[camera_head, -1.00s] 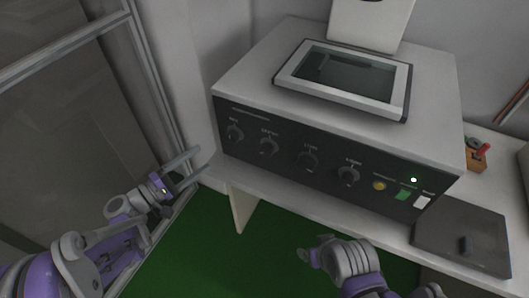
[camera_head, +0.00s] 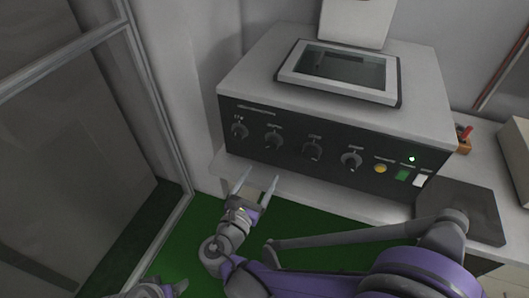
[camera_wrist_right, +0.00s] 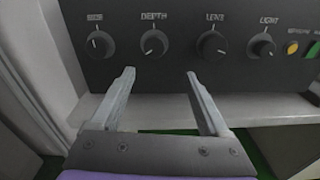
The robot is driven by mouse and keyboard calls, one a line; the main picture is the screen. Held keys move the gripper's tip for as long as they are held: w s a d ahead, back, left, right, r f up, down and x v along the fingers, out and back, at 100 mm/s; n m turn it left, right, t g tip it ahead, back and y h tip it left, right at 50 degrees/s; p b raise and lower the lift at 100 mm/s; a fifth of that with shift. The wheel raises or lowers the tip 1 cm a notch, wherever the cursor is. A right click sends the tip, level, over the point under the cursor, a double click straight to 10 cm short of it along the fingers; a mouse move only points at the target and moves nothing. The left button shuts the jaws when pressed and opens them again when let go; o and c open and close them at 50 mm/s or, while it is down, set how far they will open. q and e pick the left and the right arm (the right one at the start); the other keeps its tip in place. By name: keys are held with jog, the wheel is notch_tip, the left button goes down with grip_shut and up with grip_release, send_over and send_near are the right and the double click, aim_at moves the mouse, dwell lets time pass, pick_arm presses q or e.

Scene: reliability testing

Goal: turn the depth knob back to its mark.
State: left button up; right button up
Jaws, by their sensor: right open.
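The depth knob (camera_wrist_right: 154,42) is a round dark knob under the label DEPTH in the right wrist view. Its white pointer line points to the lower left. In the head view it is the second knob from the left (camera_head: 273,141) on the machine's black front panel. My right gripper (camera_head: 257,179) is open and empty, below and in front of the panel, apart from the knob. In the right wrist view its two fingertips (camera_wrist_right: 160,74) are spread just below the depth knob.
Other knobs flank the depth knob: one on its left (camera_wrist_right: 100,44), the light knob (camera_wrist_right: 262,46) farther right. A yellow button (camera_head: 380,168) and green switch (camera_head: 402,174) are at the panel's right. The white table (camera_head: 330,199) juts out below. A grey pad (camera_head: 460,205) lies right.

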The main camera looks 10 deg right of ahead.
aim_at(271, 146)
jog(key=shift+n+t, duration=0.4)
jog(key=x, duration=1)
jog(key=shift+w+a+r, duration=0.2)
jog(key=shift+w+r, duration=0.05)
jog(key=shift+w, duration=0.15)
grip_shut()
jog(key=shift+m, duration=0.3)
